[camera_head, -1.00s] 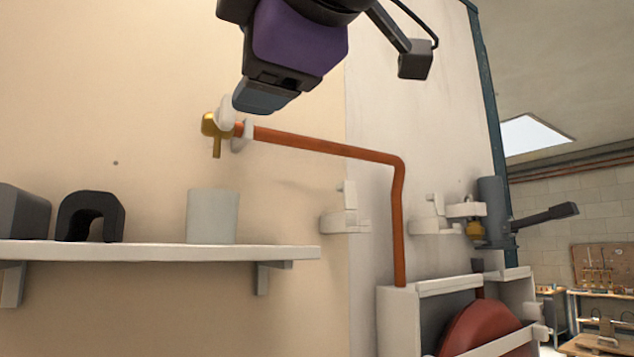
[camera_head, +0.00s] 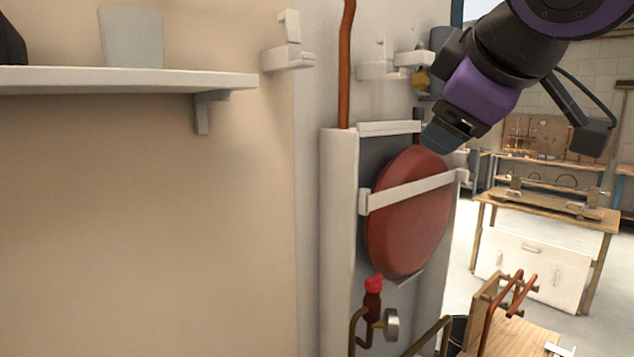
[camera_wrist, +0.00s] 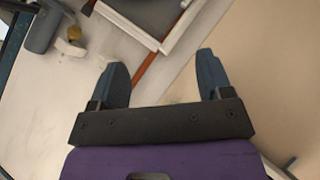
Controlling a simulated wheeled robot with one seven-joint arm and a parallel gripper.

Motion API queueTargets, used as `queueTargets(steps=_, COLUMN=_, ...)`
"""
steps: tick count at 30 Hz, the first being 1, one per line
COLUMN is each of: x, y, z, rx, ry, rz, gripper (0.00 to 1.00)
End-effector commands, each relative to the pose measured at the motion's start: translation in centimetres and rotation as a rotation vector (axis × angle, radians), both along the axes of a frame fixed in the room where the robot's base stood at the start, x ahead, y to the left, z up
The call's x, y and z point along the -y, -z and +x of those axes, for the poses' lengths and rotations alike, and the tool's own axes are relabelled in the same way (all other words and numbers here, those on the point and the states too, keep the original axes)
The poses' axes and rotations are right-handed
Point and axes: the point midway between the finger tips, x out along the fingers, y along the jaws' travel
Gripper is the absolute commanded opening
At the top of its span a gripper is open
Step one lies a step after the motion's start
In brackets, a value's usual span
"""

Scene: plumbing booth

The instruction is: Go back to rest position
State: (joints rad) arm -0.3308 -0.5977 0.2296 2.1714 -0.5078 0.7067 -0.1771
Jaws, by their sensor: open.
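My gripper (camera_head: 440,137) is at the upper right in the head view, pointing down and to the left in front of the red round tank (camera_head: 408,215). In the wrist view my gripper (camera_wrist: 161,70) shows two blue-grey fingers spread apart. Nothing is between them. The copper pipe (camera_wrist: 150,66) and the pale wall lie beyond the fingers in the wrist view. I cannot tell the exact distance from my gripper to the tank.
A white shelf (camera_head: 130,80) with a pale cup (camera_head: 131,36) is at the upper left. A vertical copper pipe (camera_head: 345,65) runs above the tank's white frame (camera_head: 338,220). A red-handled valve (camera_head: 373,285) is below.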

Motion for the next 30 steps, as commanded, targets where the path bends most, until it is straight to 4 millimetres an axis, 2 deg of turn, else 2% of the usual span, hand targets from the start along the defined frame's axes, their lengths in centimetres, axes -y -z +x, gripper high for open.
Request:
queueTargets(steps=1, x=2.2, y=1.7, z=-0.1, rx=-0.049, ry=0.071, rz=0.042, gripper=0.72)
queueTargets(steps=3, x=4.8, y=4.1, z=-0.6, rx=-0.121, ry=0.171, rz=0.111, gripper=0.72)
queueTargets(steps=9, x=11.3, y=11.2, z=-3.7, rx=-0.322, ry=0.466, rz=0.344, gripper=0.72)
queueTargets(steps=12, x=13.3, y=14.3, z=-5.7, rx=-0.406, ry=0.593, rz=0.462, gripper=0.72)
queueTargets(steps=15, x=14.5, y=16.5, z=-7.3, rx=-0.469, ry=0.687, rz=0.558, gripper=0.72)
queueTargets(steps=21, x=15.1, y=18.3, z=-8.7, rx=-0.521, ry=0.763, rz=0.643, gripper=0.72)
queueTargets(steps=30, x=15.1, y=18.3, z=-8.7, rx=-0.522, ry=0.763, rz=0.643, gripper=0.72)
